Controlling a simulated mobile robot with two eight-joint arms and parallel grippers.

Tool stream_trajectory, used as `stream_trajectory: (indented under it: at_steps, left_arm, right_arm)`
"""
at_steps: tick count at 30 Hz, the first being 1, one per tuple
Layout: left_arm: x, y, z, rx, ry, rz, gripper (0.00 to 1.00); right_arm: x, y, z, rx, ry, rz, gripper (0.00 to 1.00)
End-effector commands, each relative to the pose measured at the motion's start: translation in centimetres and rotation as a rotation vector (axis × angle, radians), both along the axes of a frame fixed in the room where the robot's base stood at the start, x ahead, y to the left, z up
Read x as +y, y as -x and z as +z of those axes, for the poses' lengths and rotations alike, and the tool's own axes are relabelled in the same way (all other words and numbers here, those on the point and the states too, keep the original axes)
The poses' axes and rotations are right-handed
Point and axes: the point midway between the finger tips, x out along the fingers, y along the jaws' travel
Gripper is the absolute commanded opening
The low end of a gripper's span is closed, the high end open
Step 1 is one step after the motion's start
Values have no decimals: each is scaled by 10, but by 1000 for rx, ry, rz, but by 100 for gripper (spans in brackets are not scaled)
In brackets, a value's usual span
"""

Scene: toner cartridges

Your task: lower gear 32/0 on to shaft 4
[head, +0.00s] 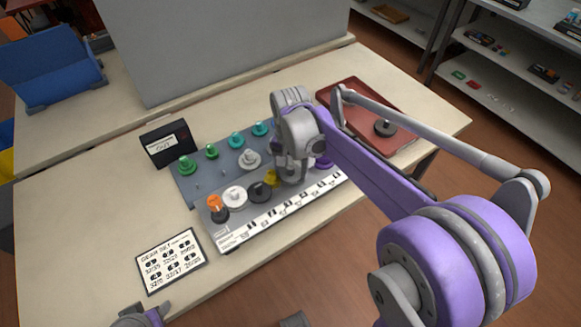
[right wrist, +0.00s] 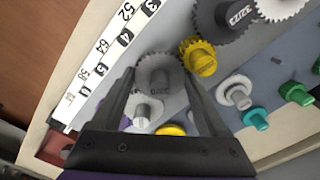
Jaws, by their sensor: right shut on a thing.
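My right gripper (right wrist: 158,80) is shut on a grey toothed gear, gear 32/0 (right wrist: 158,72), held between its fingertips in the right wrist view. The gear is over the front row of the gear board, level with the label 4 (right wrist: 125,37) on the white strip. Shaft 4 is hidden under the gear, and I cannot tell whether the gear is around it or above it. In the head view the right gripper (head: 291,172) points down and mostly hides the gear. My left gripper's jaws are not in view.
Beside the held gear stand a yellow gear (right wrist: 200,58) and a white-hubbed part (right wrist: 145,110). A dark gear (right wrist: 228,16) is farther along. Green and teal gears (head: 235,140) stand behind. A gear-set card (head: 170,262) lies left.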

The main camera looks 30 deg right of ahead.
Motion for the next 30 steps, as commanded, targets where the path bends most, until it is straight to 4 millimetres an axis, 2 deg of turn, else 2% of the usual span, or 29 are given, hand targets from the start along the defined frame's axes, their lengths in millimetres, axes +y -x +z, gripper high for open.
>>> stream_trajectory:
  at_steps: [14,15,18,26,30]
  left_arm:
    - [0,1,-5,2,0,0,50]
    - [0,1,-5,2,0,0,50]
    - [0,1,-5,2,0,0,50]
    - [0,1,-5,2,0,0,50]
    - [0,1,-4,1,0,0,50]
  right_arm:
    - [0,0,-8,0,0,0,23]
    - [0,0,-8,0,0,0,81]
    - [0,0,-8,0,0,0,99]
    - [0,0,-7,0,0,0,100]
    - [0,0,4,0,0,0,100]
